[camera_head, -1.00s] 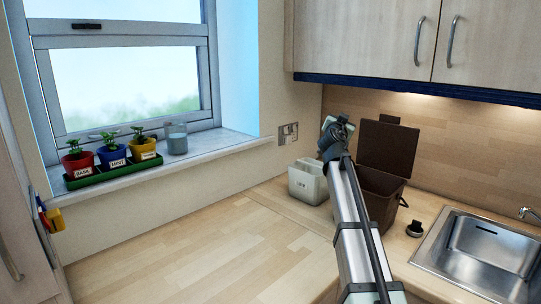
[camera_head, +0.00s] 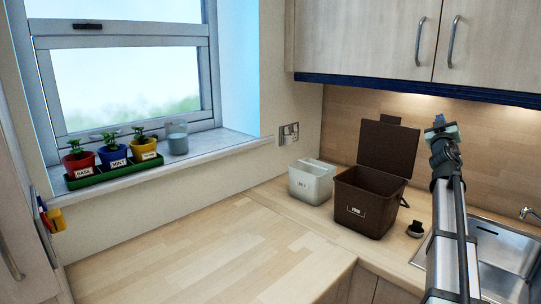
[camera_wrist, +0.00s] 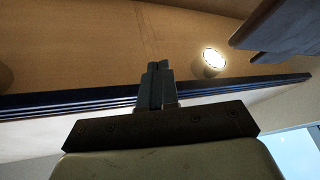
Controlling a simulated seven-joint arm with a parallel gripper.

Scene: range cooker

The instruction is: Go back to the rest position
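My gripper (camera_head: 441,130) is in the air at the right in the head view, in front of the wooden splashback and above the sink. In the wrist view my gripper (camera_wrist: 158,68) points up at the underside of the wall cupboards. Its two fingers are together with nothing between them. Nothing hangs from it in either view.
A brown bin (camera_head: 363,209) with its lid up stands left of my arm, beside a white caddy (camera_head: 311,184). A dark round knob (camera_head: 415,229) lies near the sink (camera_head: 503,248). Wall cupboards (camera_head: 385,38) hang above. Potted herbs (camera_head: 112,156) stand on the sill. The left worktop (camera_head: 210,255) is clear.

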